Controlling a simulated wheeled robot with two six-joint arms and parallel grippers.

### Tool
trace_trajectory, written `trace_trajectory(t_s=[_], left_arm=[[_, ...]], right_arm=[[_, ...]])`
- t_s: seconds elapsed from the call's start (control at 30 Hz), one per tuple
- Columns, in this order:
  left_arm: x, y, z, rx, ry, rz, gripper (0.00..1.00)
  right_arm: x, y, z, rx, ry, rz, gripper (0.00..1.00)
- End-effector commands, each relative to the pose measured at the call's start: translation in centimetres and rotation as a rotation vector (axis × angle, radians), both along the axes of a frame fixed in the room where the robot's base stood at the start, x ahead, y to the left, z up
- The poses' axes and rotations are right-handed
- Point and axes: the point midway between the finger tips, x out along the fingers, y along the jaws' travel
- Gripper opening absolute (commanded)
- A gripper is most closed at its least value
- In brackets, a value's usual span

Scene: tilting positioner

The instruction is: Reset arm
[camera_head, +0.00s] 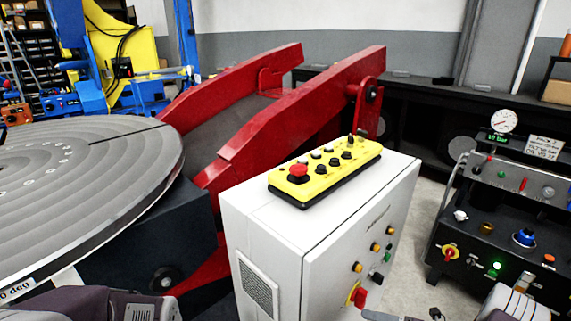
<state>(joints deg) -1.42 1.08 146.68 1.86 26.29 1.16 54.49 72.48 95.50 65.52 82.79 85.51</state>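Part of my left arm (85,306) shows at the bottom left edge, in front of the round table. Part of my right arm (515,304) shows at the bottom right edge. I cannot see anything held. A yellow control pendant (325,172) with a red mushroom button and several black knobs lies on top of a white cabinet (262,218). The positioner's round grey table (85,165) is at the left, next to its red tilting frame (260,125).
The cabinet front carries several coloured buttons and a red-yellow switch (357,294). A black test panel (505,235) with a gauge (504,121) and lit green lamp stands at the right. A dark bench (425,105) runs along the back wall. Grey floor shows between cabinet and panel.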

Motion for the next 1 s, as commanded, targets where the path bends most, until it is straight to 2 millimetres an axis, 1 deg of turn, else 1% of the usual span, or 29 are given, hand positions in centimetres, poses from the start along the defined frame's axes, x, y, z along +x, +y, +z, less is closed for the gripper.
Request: trace_trajectory(t_s=[0.03, 0.07, 0.1, 0.17, 0.2, 0.27, 0.3, 0.33, 0.43, 0.5, 0.57, 0.6, 0.67, 0.7, 0.73, 0.87, 0.97, 1.0], left_arm=[[0.0, 0.0, 0.0, 0.000, 0.000, 0.000, 0.85], [0.0, 0.0, 0.0, 0.000, 0.000, 0.000, 0.85], [0.0, 0.0, 0.0, 0.000, 0.000, 0.000, 0.85], [0.0, 0.0, 0.0, 0.000, 0.000, 0.000, 0.85], [0.0, 0.0, 0.0, 0.000, 0.000, 0.000, 0.85], [0.0, 0.0, 0.0, 0.000, 0.000, 0.000, 0.85], [0.0, 0.0, 0.0, 0.000, 0.000, 0.000, 0.85], [0.0, 0.0, 0.0, 0.000, 0.000, 0.000, 0.85], [0.0, 0.0, 0.0, 0.000, 0.000, 0.000, 0.85], [0.0, 0.0, 0.0, 0.000, 0.000, 0.000, 0.85], [0.0, 0.0, 0.0, 0.000, 0.000, 0.000, 0.85], [0.0, 0.0, 0.0, 0.000, 0.000, 0.000, 0.85], [0.0, 0.0, 0.0, 0.000, 0.000, 0.000, 0.85], [0.0, 0.0, 1.7, 0.000, 0.001, 0.000, 0.85], [-0.1, 0.0, 3.4, 0.000, 0.002, 0.000, 0.85], [0.0, 0.0, 7.7, 0.000, -0.001, 0.000, 0.85], [0.0, 0.0, 11.3, 0.000, 0.000, 0.000, 0.85], [0.0, 0.0, 12.9, 0.000, 0.000, 0.000, 0.85]], right_arm=[[-0.8, 3.1, 1.2, -0.161, -0.073, 0.192, 0.95], [-1.8, 4.9, 1.5, -0.268, -0.134, 0.325, 0.95], [-3.3, 6.8, 1.9, -0.402, -0.230, 0.510, 0.95], [-5.7, 8.7, 2.5, -0.586, -0.403, 0.795, 0.95], [-7.2, 9.5, 3.0, -0.690, -0.530, 0.984, 0.95], [-9.0, 10.0, 3.6, -0.817, -0.726, 1.253, 0.95], [-9.9, 10.0, 4.0, -0.881, -0.857, 1.419, 0.95], [-10.5, 10.0, 4.3, -0.920, -0.952, 1.534, 0.95], [-11.5, 9.9, 5.5, -1.009, -1.260, 1.882, 0.95], [-11.6, 9.9, 6.3, -1.043, -1.468, 2.097, 0.95], [-11.6, 10.1, 7.1, -1.053, -1.645, 2.270, 0.95], [-11.6, 10.3, 7.6, 1.050, 1.761, -2.377, 0.95], [-11.5, 10.7, 8.4, 0.901, 1.687, -2.202, 0.95], [-11.3, 10.8, 10.4, 0.856, 1.662, -2.152, 0.95], [-11.3, 10.7, 11.9, 0.864, 1.668, -2.166, 0.95], [-11.3, 10.6, 16.1, 0.871, 1.671, -2.174, 0.95], [-11.3, 10.6, 19.7, 0.873, 1.672, -2.176, 0.95], [-11.3, 10.6, 21.3, 0.873, 1.672, -2.176, 0.95]])
